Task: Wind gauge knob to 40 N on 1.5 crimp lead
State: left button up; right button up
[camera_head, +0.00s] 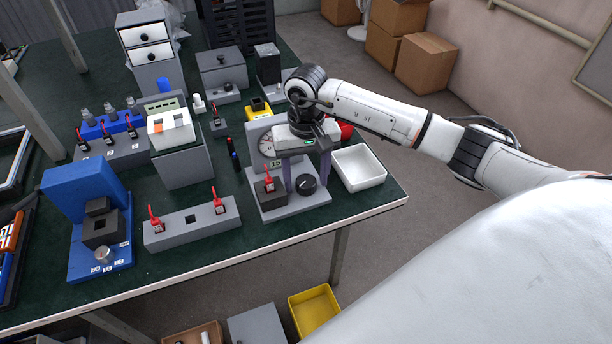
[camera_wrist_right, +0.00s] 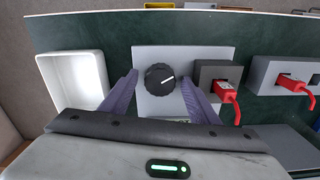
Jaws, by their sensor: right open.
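The gauge knob (camera_head: 306,184) is a black round knob on the light plate of the pull gauge (camera_head: 267,145), which has a round dial and a small display that seems to read 15. In the right wrist view the knob (camera_wrist_right: 160,79) has a white pointer line slanting up to the right. My right gripper (camera_head: 306,181) points down over it, open, with purple fingers on either side, apparently apart from it. A red crimp lead (camera_head: 270,185) stands in the dark block beside the knob; it shows in the wrist view (camera_wrist_right: 227,91). My left gripper is not in view.
A white tray (camera_head: 358,167) stands right of the gauge, near the table edge. A grey block (camera_head: 192,222) with two red leads is to the left. A blue fixture (camera_head: 100,220) stands further left.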

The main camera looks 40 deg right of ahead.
jog(key=shift+c, duration=0.3)
jog(key=c, duration=1)
